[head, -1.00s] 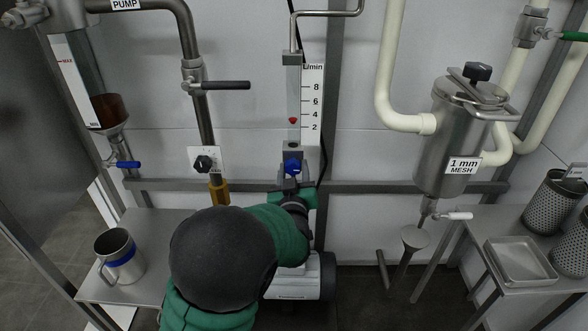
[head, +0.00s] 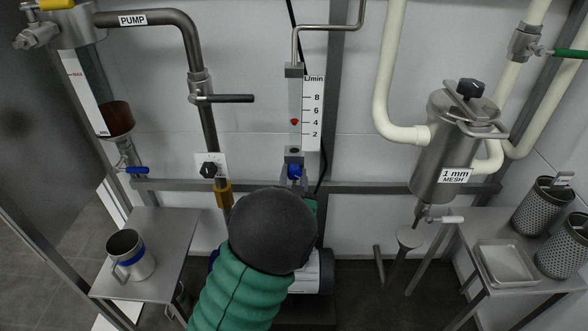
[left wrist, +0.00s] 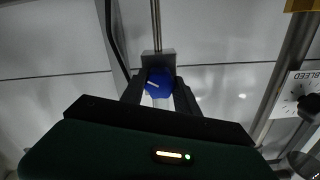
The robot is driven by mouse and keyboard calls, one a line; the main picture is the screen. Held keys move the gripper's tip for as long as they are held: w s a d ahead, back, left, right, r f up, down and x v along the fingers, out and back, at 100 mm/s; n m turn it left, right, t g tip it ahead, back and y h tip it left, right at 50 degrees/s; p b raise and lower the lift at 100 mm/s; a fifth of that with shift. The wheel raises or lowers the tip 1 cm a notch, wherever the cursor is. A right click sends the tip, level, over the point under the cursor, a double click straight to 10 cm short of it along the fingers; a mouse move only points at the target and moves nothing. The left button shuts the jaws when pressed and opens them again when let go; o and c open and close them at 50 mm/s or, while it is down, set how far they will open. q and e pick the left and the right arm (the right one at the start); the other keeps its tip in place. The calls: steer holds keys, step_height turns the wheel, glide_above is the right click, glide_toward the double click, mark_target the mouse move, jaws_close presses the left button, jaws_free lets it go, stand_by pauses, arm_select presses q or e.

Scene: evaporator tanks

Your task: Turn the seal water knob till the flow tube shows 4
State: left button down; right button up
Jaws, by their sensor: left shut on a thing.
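The blue seal water knob (head: 294,171) sits at the foot of the flow tube (head: 294,98). The tube's red float (head: 294,122) is level with the 4 mark on the L/min scale (head: 314,112). My left gripper (left wrist: 158,92) is shut on the knob, one finger on each side. The knob also shows in the left wrist view (left wrist: 158,82), with a white pointer line slanting up to the left. In the head view my own arm hides most of that gripper. My right gripper is not in view.
A black knob on a white plate (head: 210,167) and the dark pump pipe lever (head: 226,98) are left of the tube. A steel jug (head: 130,256) stands on the left shelf. The mesh strainer (head: 443,150) hangs at right, above a table holding a tray (head: 502,264).

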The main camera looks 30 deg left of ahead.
arm_select(q)
steer(key=c, duration=0.9)
jaws_free()
steer(key=p+v, duration=1.3)
steer(key=v, duration=0.3)
steer(key=shift+s+d, duration=0.2)
steer(key=shift+s, duration=0.2)
steer(key=shift+f, duration=0.1)
